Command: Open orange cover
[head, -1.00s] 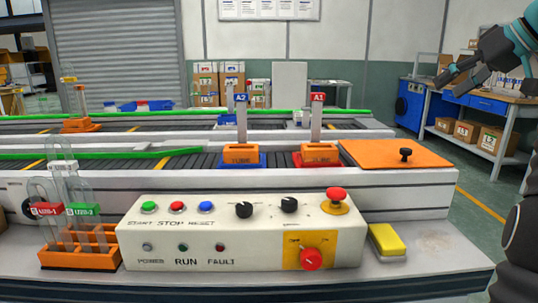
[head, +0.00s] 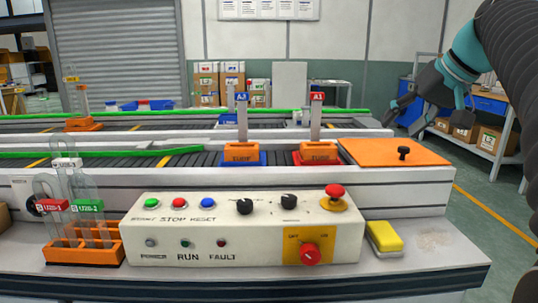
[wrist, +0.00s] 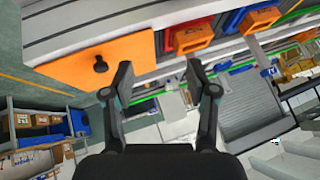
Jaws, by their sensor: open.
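The orange cover (head: 378,152) lies flat and closed on the right end of the white conveyor frame, with a black knob (head: 403,152) standing on it. In the wrist view the orange cover (wrist: 125,65) and its black knob (wrist: 101,64) show at the upper left. My gripper (head: 403,115) is above and behind the cover, to the right in the head view, touching nothing. In the wrist view my gripper (wrist: 158,80) has its two fingers apart with nothing between them. The knob is left of the fingers there.
A control panel (head: 245,230) with buttons, a yellow block (head: 384,238) and an orange tube rack (head: 82,250) are in front. The air above the cover is free.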

